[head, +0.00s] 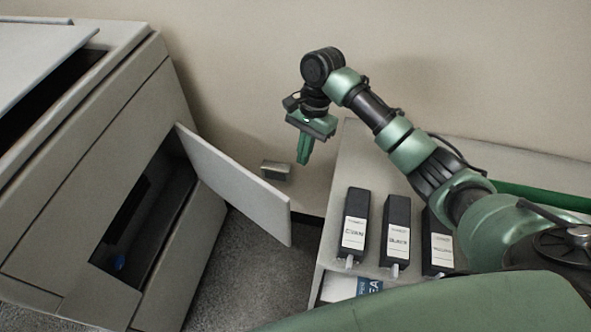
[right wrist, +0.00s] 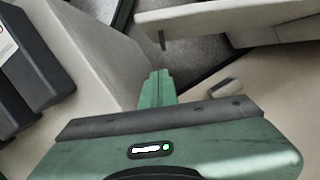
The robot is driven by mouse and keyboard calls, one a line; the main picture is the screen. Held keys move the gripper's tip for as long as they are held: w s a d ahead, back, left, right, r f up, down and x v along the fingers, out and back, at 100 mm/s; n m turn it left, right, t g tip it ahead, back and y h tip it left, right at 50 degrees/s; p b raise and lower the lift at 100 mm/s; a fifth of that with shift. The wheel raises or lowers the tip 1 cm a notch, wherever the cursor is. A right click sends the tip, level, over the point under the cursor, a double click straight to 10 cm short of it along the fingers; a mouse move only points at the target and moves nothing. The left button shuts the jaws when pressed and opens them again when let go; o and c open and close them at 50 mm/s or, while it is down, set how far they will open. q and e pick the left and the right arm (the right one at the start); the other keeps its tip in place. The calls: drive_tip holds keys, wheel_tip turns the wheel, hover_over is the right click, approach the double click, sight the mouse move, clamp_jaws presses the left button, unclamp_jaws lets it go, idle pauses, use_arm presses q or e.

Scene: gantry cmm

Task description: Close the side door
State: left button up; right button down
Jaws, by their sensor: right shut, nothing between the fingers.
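The side door (head: 237,184) is a light grey panel on the side of a large beige machine (head: 101,155). It stands open, swung out to the right, and leaves a dark compartment (head: 146,217) uncovered. In the right wrist view the door (right wrist: 215,17) shows at the top right. My right gripper (head: 304,157) points down beyond and to the right of the door, apart from it. Its green fingers (right wrist: 157,88) are shut with nothing between them. My left gripper is out of view.
A low cabinet (head: 334,214) at the right carries several dark cartridges, one labelled cyan (head: 355,222). A small grey box (head: 275,171) is on the wall behind the door. Carpet (head: 255,268) lies free between machine and cabinet. A raised lid (head: 38,57) tops the machine.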

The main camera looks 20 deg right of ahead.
drive_tip(key=s+a+f, duration=0.2)
drive_tip(key=f, duration=0.2)
drive_tip(key=s+a+f+p, duration=0.1)
drive_tip(key=a+f, duration=0.2)
drive_tip(key=f, duration=0.2)
drive_tip(key=shift+s+a+f, duration=0.15)
drive_tip(key=shift+s+a, duration=0.15)
drive_tip(key=shift+s, duration=0.05)
